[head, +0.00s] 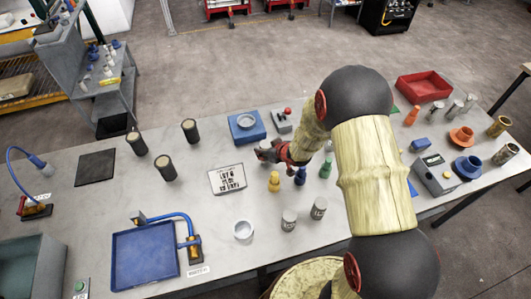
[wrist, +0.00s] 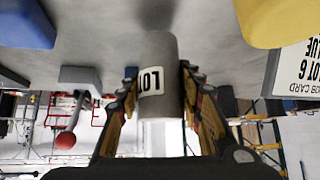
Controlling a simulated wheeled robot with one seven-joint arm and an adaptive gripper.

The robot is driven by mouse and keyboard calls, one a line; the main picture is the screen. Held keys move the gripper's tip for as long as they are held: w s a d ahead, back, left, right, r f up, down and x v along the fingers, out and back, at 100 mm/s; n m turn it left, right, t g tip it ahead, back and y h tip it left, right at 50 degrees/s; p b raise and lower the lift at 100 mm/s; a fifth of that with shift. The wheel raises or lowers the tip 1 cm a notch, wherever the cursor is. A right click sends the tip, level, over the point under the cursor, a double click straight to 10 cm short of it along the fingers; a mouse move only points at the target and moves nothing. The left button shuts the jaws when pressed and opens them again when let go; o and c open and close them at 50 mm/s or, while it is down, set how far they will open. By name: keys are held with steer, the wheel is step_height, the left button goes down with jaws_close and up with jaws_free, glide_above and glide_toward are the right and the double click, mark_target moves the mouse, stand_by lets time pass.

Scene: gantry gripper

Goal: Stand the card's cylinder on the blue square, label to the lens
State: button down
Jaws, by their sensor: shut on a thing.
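My gripper (head: 272,154) is shut on a grey cylinder (wrist: 160,48), held between its two fingers. The cylinder's white label reads "LOT" in the wrist view; any number is out of sight. The white job card (head: 227,178) stands left of my gripper; in the wrist view the card (wrist: 296,72) shows "LOT 6" and "BLUE". A flat blue patch (head: 413,187), mostly hidden behind my arm, may be the blue square. I cannot tell which device is the lens; a blue-necked device (head: 42,166) stands at far left.
Two labelled grey cylinders (head: 289,219) (head: 319,208) stand near the front. Yellow (head: 274,181), blue (head: 300,176) and green (head: 325,169) pieces stand beside my arm. A blue tray (head: 145,258) lies front left.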

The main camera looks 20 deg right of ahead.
steer(key=s+d+r, duration=0.1)
steer(key=r, duration=0.1)
steer(key=s+r+p, duration=0.1)
steer(key=s+r, duration=0.1)
steer(key=r, duration=0.1)
steer(key=s+d+r, duration=0.1)
steer(key=r, duration=0.1)
steer(key=shift+s+d+r+p, duration=0.2)
steer(key=shift+d+r+p, duration=0.15)
steer(key=shift+r+p, duration=0.05)
steer(key=s+d+r+p, duration=0.1)
steer(key=s+d+r, duration=0.2)
steer(key=s, duration=0.4)
steer(key=shift+s+d, duration=0.4)
steer(key=shift+d, duration=0.05)
